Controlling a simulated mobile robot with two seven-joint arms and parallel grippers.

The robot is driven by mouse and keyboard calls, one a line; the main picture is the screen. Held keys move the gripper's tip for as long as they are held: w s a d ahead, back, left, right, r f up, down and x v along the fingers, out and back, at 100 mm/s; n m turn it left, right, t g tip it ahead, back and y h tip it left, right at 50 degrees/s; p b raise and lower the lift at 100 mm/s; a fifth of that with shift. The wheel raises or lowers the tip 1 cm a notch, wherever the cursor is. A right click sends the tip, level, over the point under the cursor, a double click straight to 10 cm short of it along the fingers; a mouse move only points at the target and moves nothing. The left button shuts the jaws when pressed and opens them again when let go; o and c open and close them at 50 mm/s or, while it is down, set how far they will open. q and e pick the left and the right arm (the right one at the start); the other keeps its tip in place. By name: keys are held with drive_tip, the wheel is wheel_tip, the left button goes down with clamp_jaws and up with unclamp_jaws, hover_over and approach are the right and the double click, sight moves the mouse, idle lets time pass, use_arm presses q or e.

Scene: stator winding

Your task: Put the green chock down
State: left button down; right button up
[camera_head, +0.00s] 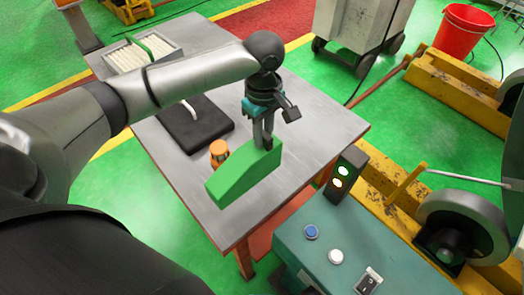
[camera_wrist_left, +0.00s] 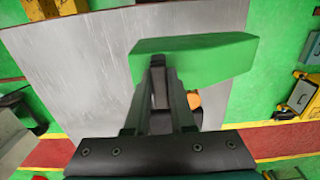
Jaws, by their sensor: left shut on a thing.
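The green chock (camera_head: 240,174) is a wedge-shaped block at the front right part of the grey metal table (camera_head: 323,128). My left gripper (camera_head: 266,146) points down over it and is shut on its tall end. The wedge's thin end points to the lower left. In the left wrist view the chock (camera_wrist_left: 200,56) crosses in front of the fingers (camera_wrist_left: 158,75), with the table (camera_wrist_left: 75,60) behind it. I cannot tell whether the chock's underside touches the table. My right gripper is not in view.
An orange object (camera_head: 219,152) stands close behind the chock. A black pad (camera_head: 195,122) with a white piece lies further back. A tray of white strips (camera_head: 140,50) is at the far left corner. A teal control panel (camera_head: 325,245) stands in front of the table.

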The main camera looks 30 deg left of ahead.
use_arm(q)
wheel_tip(320, 180, down, 7)
drive_tip(key=shift+b, duration=0.4)
drive_tip(key=c, duration=0.8)
unclamp_jaws()
drive_tip(key=shift+f, duration=0.1)
drive_tip(key=shift+o, duration=0.2)
wheel_tip(320, 180, up, 12)
drive_tip(key=shift+r+p, duration=0.15)
drive_tip(key=shift+p, duration=0.6)
